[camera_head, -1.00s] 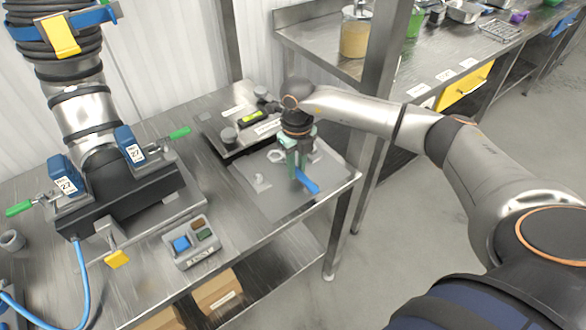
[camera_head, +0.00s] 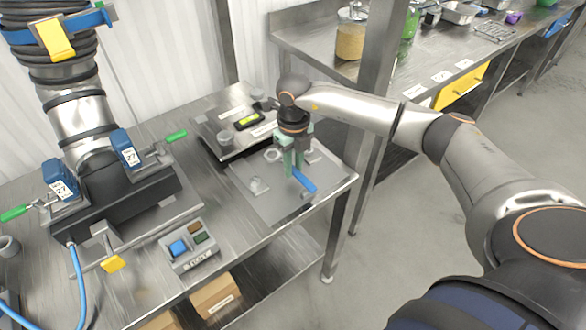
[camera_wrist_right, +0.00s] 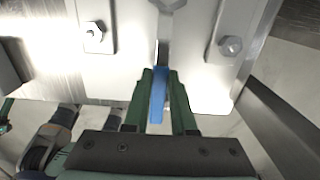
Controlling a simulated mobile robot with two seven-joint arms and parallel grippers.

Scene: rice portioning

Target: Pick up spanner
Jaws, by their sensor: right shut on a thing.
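The spanner has a blue handle (camera_head: 304,181) and a grey metal shaft and head (camera_wrist_right: 165,30). It is at the grey plate (camera_head: 262,194) at the right end of the steel table. My right gripper (camera_head: 293,170) points down over the plate, with its green fingers at the spanner. In the right wrist view, the fingers (camera_wrist_right: 158,88) are shut on the blue handle from both sides. The metal head stretches away from the fingers towards the top edge. I cannot tell whether the spanner touches the plate.
Small blocks with hex nuts (camera_wrist_right: 94,36) (camera_wrist_right: 230,46) stand on either side of the spanner. A scale (camera_head: 244,122) stands behind the plate. A button box (camera_head: 190,246) and a large clamped pipe fitting (camera_head: 125,205) are to the left. A steel post (camera_head: 374,100) rises behind my right arm.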

